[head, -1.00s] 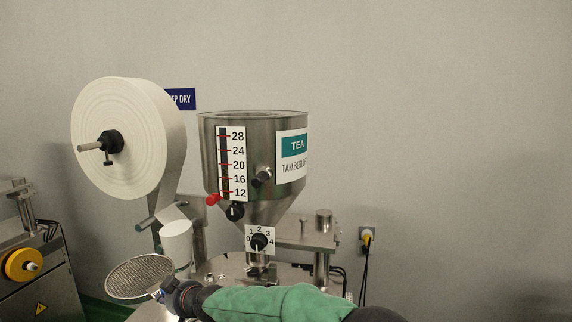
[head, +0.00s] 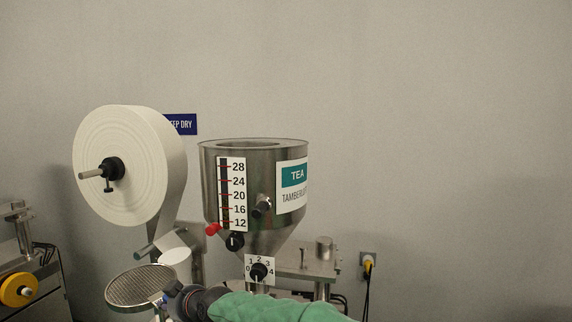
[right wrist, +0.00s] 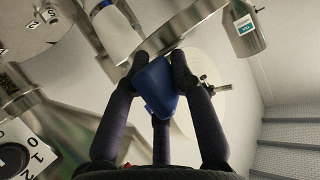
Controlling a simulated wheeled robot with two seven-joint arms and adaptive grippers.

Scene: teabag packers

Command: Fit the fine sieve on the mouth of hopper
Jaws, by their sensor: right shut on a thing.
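The steel hopper (head: 218,160) stands in the middle of the head view with its round mouth (head: 252,144) uncovered at the top. A round sieve (head: 138,287) with fine mesh and a metal rim is at the lower left, below and left of the hopper and apart from it. My right gripper (head: 178,299) is shut on the sieve's blue handle, which shows between the dark fingers in the right wrist view (right wrist: 155,88). The sieve looks roughly level. Part of its metal rim shows beyond the handle there. My left gripper is not in view.
A large white paper roll (head: 125,165) on a black hub stands left of the hopper, above the sieve. A red knob (head: 212,230) and black knobs stick out from the hopper's front. Space above the hopper is clear. A yellow plug (head: 368,260) is on the wall.

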